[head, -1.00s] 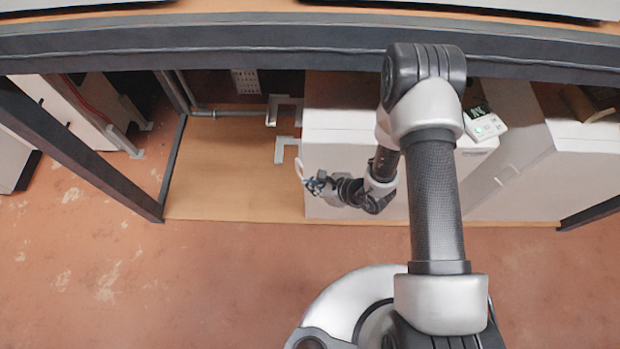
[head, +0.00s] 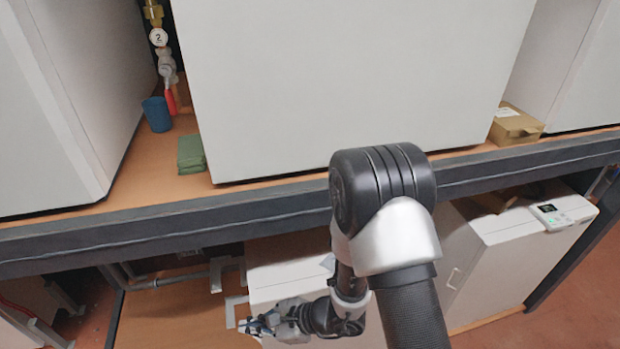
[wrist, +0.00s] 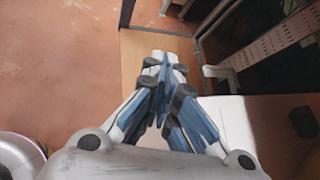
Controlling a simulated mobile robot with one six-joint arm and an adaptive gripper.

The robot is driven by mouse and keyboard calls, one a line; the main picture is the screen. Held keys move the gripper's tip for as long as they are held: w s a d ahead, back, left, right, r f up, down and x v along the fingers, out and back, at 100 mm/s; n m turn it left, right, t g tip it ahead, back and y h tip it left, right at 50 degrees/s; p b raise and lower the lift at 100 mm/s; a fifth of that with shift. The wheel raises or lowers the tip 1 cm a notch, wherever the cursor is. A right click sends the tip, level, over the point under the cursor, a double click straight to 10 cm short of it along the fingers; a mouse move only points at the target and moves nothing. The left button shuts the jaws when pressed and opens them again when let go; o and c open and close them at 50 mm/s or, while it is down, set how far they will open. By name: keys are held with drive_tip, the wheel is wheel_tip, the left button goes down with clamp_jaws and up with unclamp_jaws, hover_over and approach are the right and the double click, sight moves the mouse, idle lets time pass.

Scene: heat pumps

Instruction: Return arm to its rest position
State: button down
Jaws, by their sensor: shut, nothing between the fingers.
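My gripper (head: 258,325) shows in the head view at the lower middle, in front of the white cabinet on the lower shelf, pointing left. In the wrist view my gripper (wrist: 163,62) has its blue-and-white fingers together with nothing between them. My arm reaches up from the bottom of the head view and bends at a dark elbow joint, with the forearm folding down behind it. I cannot tell from these views whether the gripper touches the white cabinet (head: 285,262).
A dark beam (head: 130,232) edges the upper shelf behind my elbow. A control panel (head: 560,212) sits lower right. Open floor (wrist: 60,70) lies left in the wrist view.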

drive_tip(key=s+d+r+n+g, duration=0.1)
drive_tip(key=s+d+r+n, duration=0.15)
drive_tip(key=r+n, duration=0.45)
drive_tip(key=s+d+r+n+g, duration=0.2)
drive_tip(key=s+r+n, duration=0.1)
drive_tip(key=r, duration=0.8)
drive_tip(key=s+d+r+n+t+h, duration=0.3)
drive_tip(key=d+r+h, duration=0.2)
drive_tip(key=d, duration=0.6)
drive_tip(key=s+d+r+n+t+h, duration=0.3)
drive_tip(key=s+d+r+n+h, duration=0.1)
drive_tip(key=d, duration=0.7)
wheel_tip(320, 180, up, 2)
drive_tip(key=shift+s+d+h, duration=0.2)
drive_tip(key=shift+d+h, duration=0.2)
drive_tip(key=shift+h, duration=0.5)
